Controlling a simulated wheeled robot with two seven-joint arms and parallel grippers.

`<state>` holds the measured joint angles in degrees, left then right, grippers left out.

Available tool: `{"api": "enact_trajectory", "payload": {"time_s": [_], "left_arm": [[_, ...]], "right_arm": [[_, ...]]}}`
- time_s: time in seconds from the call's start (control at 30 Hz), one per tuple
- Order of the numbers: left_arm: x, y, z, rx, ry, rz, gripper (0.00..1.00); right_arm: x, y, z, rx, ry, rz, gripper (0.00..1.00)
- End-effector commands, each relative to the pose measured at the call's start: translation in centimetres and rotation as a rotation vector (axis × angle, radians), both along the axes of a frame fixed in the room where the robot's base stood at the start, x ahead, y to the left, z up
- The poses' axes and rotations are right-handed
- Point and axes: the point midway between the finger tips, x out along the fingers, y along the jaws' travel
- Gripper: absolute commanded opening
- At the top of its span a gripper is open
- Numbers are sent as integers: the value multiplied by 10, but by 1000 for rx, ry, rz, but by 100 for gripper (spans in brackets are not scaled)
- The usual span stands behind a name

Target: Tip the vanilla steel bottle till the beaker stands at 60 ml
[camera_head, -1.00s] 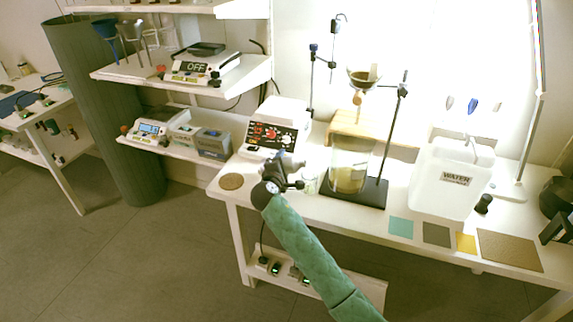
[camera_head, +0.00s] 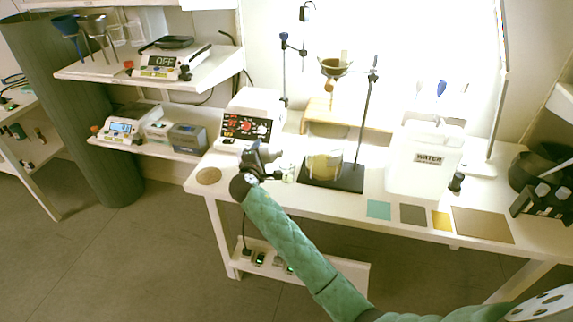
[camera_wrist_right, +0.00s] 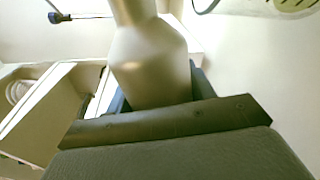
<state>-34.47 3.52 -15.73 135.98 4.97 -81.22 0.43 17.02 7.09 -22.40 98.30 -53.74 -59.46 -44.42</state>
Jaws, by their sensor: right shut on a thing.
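The steel bottle (camera_head: 266,153) is a grey metal bottle above the front left of the bench. My right gripper (camera_head: 258,167) is shut on it, and the wrist view shows its rounded body (camera_wrist_right: 150,60) close up between the jaws. Its mouth is out of the wrist view, and its tilt is hard to tell. A small clear glass vessel with pale green marks, apparently the beaker (camera_head: 288,173), stands just right of the gripper. Part of a marked glass (camera_wrist_right: 290,6) also shows at the wrist view's top right. Its level cannot be read. My left gripper is not in view.
A larger glass vessel with yellowish liquid (camera_head: 324,166) stands on the dark stand base (camera_head: 345,180), close right. A round cork mat (camera_head: 208,176) lies left. The water container (camera_head: 424,165) stands farther right.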

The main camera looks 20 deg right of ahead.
Motion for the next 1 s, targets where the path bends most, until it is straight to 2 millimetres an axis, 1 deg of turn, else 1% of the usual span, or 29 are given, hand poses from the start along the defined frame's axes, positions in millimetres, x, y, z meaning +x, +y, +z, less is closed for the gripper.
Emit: {"api": "enact_trajectory", "payload": {"time_s": [0.2, 1.0], "left_arm": [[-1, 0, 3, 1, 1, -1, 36], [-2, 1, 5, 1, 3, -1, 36]], "right_arm": [[0, -1, 3, 19, -10, 0, 23], [-1, -1, 5, 45, -22, 0, 23]]}}
